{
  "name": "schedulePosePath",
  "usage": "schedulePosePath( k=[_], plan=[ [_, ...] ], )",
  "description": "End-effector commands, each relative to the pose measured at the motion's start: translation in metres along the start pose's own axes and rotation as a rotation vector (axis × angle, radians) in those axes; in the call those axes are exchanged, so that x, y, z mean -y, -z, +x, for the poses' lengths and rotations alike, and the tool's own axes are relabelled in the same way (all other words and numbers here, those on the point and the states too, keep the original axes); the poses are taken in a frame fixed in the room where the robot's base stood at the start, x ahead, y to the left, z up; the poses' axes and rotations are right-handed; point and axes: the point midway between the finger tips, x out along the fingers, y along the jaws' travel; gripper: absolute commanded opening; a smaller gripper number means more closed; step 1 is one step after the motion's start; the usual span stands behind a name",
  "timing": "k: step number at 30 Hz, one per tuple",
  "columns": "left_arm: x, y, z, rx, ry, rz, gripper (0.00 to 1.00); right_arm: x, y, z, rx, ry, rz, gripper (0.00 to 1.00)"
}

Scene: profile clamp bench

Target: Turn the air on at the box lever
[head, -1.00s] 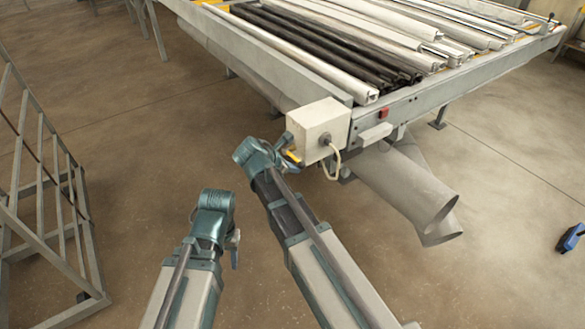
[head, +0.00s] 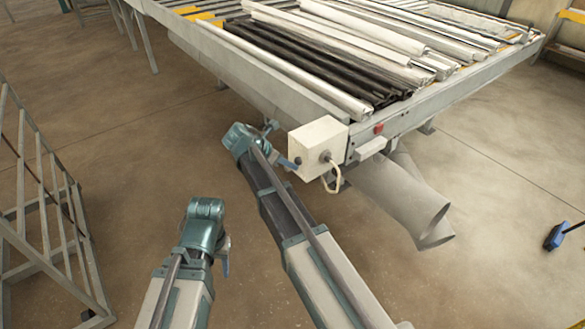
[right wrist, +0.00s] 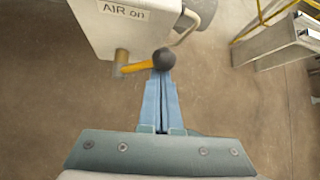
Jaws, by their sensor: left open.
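The pale control box (head: 318,142) hangs at the near corner of the bench; its "AIR on" label shows in the right wrist view (right wrist: 124,11). Below the label, the yellow lever (right wrist: 138,67) lies nearly level, its black ball knob (right wrist: 164,58) to the right. My right gripper (right wrist: 163,76) is shut, its blue fingers together with the tips right at the knob; I cannot tell whether they touch. In the head view my right gripper (head: 288,163) is beside the box and the lever is hidden. My left gripper (head: 226,266) is open, low and away from the box.
The bench (head: 240,75) carries several white and black profiles. A red button (head: 378,129) sits on its front edge. A cable loops below the box, and a wide grey duct (head: 400,200) lies to its right. A metal rack (head: 45,215) stands at left. Floor between is clear.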

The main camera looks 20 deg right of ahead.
Motion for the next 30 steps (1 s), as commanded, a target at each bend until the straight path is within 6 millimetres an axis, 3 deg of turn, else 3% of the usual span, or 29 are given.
schedulePosePath(
  k=[15, 30],
  plan=[
    [0.002, -0.001, -0.015, 0.000, 0.000, 0.000, 0.50, -0.033, -0.015, -0.016, 0.000, -0.001, 0.001, 0.00],
    [0.002, -0.001, -0.017, 0.000, 0.000, 0.000, 0.50, -0.045, -0.017, -0.018, 0.000, -0.002, 0.001, 0.00]
  ],
)
